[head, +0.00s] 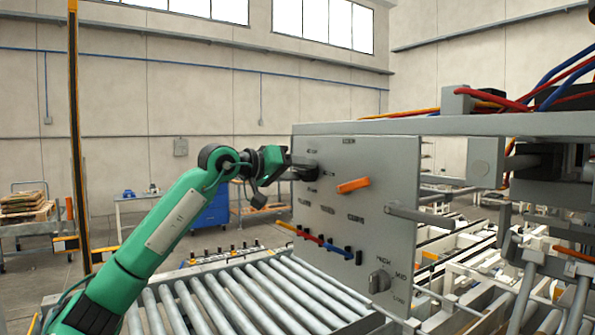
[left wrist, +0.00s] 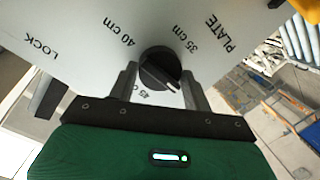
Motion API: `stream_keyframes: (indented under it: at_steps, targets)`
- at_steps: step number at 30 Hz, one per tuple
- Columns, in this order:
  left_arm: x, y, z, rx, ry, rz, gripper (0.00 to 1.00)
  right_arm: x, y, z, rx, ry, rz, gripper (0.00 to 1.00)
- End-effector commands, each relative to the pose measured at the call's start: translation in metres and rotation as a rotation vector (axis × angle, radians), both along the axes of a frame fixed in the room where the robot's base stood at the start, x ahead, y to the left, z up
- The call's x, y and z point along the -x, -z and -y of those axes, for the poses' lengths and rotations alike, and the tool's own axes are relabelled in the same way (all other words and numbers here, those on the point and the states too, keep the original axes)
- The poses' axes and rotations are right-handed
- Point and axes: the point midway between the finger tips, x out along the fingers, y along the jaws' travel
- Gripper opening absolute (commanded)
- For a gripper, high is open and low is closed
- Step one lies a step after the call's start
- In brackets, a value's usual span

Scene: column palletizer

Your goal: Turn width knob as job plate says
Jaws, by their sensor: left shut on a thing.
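The width knob (left wrist: 160,66) is round and black on a grey panel (head: 335,220). In the left wrist view, the labels 35 cm, 40 cm and a partly hidden 45 cm surround it; PLATE and LOCK stand further out. A pale mark on the knob points toward the lower right of that view. My left gripper (left wrist: 159,82) is shut on the knob, one finger on each side. In the head view the left gripper (head: 303,169) is at the panel's upper left. I cannot make out a job plate's setting. My right gripper is not in view.
An orange handle (head: 353,185) sticks out right of the knob, and a grey selector knob (head: 379,281) is lower down. Red and blue rods (head: 320,239) lie below. A roller conveyor (head: 230,295) runs under the panel. Machine frames and cables crowd the right.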

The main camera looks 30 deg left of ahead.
Motion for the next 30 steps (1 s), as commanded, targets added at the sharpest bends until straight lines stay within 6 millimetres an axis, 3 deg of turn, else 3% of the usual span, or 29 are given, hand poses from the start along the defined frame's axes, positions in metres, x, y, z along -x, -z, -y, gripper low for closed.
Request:
stream_keyframes:
  at_steps: [5,6,9,20,23,30]
  targets:
    - [0.0,-0.001,0.0,-0.002,-0.001,0.001,0.27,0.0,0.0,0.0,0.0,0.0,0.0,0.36]
    - [0.0,-0.001,0.0,-0.002,-0.001,0.001,0.51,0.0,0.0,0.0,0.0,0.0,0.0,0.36]
    - [0.0,0.0,0.0,-0.001,0.0,0.001,0.7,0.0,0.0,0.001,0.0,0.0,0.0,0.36]
    - [0.004,0.0,-0.002,0.0,-0.001,0.001,0.7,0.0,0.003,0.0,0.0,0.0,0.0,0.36]
    - [0.016,0.0,-0.008,0.001,-0.002,0.002,0.7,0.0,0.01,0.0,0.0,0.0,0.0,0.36]
    - [0.065,-0.006,-0.028,-0.001,-0.003,0.002,0.7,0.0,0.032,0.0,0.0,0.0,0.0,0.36]
